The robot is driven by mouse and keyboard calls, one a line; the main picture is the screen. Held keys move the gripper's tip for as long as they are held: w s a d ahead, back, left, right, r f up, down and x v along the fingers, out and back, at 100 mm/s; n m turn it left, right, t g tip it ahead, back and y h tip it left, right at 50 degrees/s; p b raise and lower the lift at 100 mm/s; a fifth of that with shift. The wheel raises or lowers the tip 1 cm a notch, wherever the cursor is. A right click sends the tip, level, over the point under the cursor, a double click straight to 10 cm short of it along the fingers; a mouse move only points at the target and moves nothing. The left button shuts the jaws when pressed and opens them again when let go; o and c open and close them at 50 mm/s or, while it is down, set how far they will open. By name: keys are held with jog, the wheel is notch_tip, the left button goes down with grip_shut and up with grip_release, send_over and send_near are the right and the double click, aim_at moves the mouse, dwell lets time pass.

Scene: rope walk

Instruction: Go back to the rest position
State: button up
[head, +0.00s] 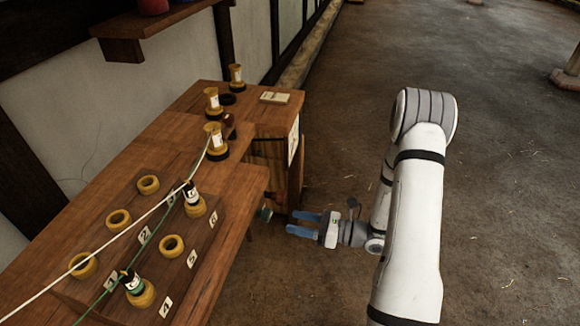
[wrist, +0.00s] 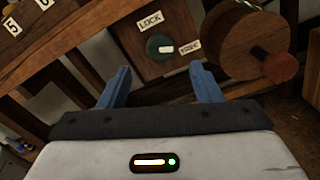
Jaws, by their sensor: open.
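My gripper (head: 305,225) is open and empty in the head view, with its two blue fingers apart, beside the right side of the wooden bench (head: 143,160). In the wrist view my gripper (wrist: 160,88) points at a wooden panel (wrist: 135,25) that bears a round dark green knob (wrist: 157,46). A label reading LOCK (wrist: 150,20) is above the knob, and a second label (wrist: 189,47) is to its right. The fingers do not appear to touch the knob.
A wooden spool (wrist: 240,40) is right of the panel. On the bench, numbered yellow rings, including an empty one (head: 172,246), stand with bobbins (head: 194,204) and stretched cords (head: 120,230). The floor (head: 500,180) right of the arm is clear.

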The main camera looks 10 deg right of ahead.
jog(key=s+a+r+n+g+h+p, duration=0.3)
jog(key=s+r+n+g+h, duration=0.3)
jog(key=s+r+n+g, duration=0.65)
jog(key=s+d+r+n+t+h+p, duration=0.2)
jog(key=d+r+n+t+h, duration=0.2)
jog(key=r+n, duration=0.3)
jog(key=s+d+r+n+t+h+p, duration=0.2)
jog(key=d+r+n+t+h, duration=0.3)
jog(key=d+r+n+h, duration=0.1)
notch_tip(320, 180, up, 2)
jog(key=shift+r+n+h, duration=0.1)
jog(key=shift+n+h, duration=0.25)
jog(key=shift+h, duration=0.15)
jog(key=shift+o, duration=0.4)
